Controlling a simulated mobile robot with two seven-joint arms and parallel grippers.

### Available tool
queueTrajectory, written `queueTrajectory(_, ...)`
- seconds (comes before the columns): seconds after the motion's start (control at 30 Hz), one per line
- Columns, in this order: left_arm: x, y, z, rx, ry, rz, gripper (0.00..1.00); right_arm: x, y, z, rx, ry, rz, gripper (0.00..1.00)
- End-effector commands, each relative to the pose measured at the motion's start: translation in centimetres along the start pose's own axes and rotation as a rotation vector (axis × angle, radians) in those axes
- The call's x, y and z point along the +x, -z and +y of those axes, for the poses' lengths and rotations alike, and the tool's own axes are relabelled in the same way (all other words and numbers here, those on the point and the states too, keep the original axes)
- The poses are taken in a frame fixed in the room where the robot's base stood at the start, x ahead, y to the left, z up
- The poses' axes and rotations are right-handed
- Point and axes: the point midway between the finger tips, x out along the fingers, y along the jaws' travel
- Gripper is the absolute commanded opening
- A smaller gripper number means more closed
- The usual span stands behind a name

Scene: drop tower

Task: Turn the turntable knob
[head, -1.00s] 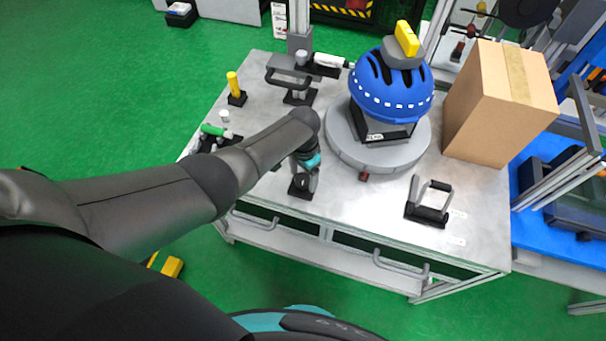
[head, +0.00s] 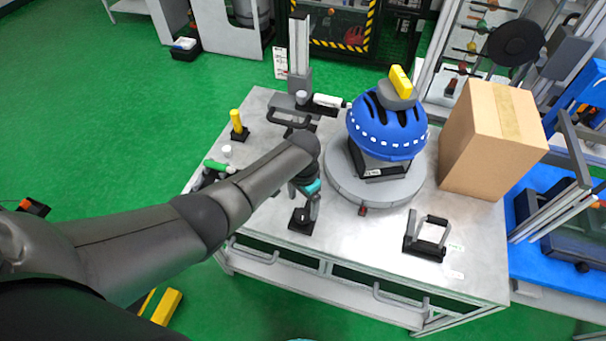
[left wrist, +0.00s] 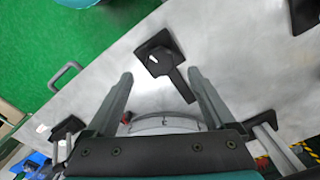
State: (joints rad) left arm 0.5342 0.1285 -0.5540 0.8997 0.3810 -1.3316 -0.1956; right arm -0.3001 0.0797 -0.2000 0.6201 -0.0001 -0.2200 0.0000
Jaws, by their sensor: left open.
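The turntable (head: 340,178) is a round grey disc on the metal table, carrying a blue helmet (head: 380,133) on a black stand. Its small dark red knob (head: 362,211) sticks out at the near rim. In the left wrist view the turntable's edge (left wrist: 165,124) shows beyond the gripper's base, and a reddish knob (left wrist: 126,118) shows beside the left-hand finger. My left gripper (head: 313,205) is left of the knob, apart from it, above the table. Its fingers (left wrist: 160,76) are spread wide with nothing between them. My right gripper is not in view.
A black base with a lever (head: 301,219) stands close to my left gripper. A cardboard box (head: 485,150) stands at the back right. A yellow peg (head: 237,121) and a green-handled item (head: 215,165) are at the left.

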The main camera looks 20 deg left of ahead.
Motion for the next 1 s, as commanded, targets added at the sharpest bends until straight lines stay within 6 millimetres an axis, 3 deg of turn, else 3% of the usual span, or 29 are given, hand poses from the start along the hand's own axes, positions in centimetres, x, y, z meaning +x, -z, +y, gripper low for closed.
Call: queueTrajectory(1.0,-9.7,0.0,0.0,-0.001,-0.001,0.002,0.88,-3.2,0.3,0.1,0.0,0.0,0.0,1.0)
